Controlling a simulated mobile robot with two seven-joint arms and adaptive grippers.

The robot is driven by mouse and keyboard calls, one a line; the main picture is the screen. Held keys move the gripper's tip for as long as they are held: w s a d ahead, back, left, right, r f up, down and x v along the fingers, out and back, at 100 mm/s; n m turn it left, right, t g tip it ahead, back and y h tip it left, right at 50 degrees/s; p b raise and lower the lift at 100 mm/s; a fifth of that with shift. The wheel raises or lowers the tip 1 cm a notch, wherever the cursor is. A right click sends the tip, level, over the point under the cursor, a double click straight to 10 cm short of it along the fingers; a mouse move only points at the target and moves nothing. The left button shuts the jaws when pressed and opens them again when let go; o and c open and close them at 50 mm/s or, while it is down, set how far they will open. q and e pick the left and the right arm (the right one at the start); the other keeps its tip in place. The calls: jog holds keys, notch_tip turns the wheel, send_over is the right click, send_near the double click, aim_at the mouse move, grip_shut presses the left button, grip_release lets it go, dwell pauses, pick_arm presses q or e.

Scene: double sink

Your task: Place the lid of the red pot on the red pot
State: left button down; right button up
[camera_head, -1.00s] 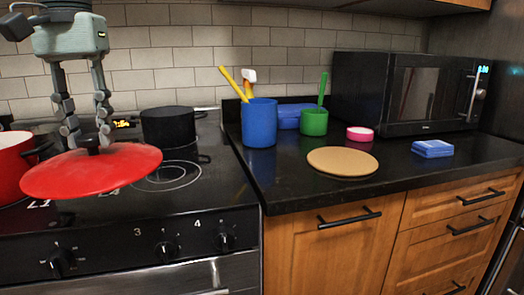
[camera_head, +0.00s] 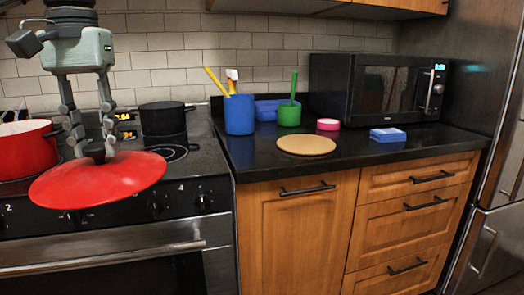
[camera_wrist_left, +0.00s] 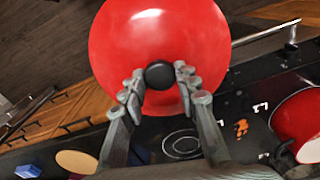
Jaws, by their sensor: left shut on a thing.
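My left gripper (camera_head: 94,150) is shut on the black knob of the red lid (camera_head: 100,184) and holds the lid up in front of the stove. The lid is slightly tilted in the head view. The left wrist view shows the fingers (camera_wrist_left: 160,82) on both sides of the knob (camera_wrist_left: 160,74), with the red lid (camera_wrist_left: 158,30) beyond. The red pot (camera_head: 24,154) stands on the stove at the far left, cut off by the picture edge, and its top looks open. The red pot also shows at the right of the left wrist view (camera_wrist_left: 298,122). My right gripper is not in view.
A black pot (camera_head: 163,119) stands at the back of the stove. A blue container (camera_head: 239,115) and a green cup (camera_head: 289,114) hold utensils on the counter. A round tan board (camera_head: 306,145) and a black microwave (camera_head: 350,90) are further right.

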aim_at(113, 172)
pick_arm(q)
jog(key=f, duration=0.2)
jog(key=w+f, duration=0.1)
jog(key=f, duration=0.1)
jog(key=w+f, duration=0.1)
jog(key=f, duration=0.1)
jog(key=shift+d+f, duration=0.25)
jog(key=shift+f, duration=0.1)
jog(key=s+d+f, duration=0.1)
jog(key=d+f, duration=0.2)
jog(key=f, duration=0.8)
jog(key=s+d+f+m, duration=0.1)
jog(key=s+d+f, duration=0.1)
jog(key=f, duration=1)
jog(key=shift+d+f, duration=0.3)
jog(key=shift+d, duration=0.15)
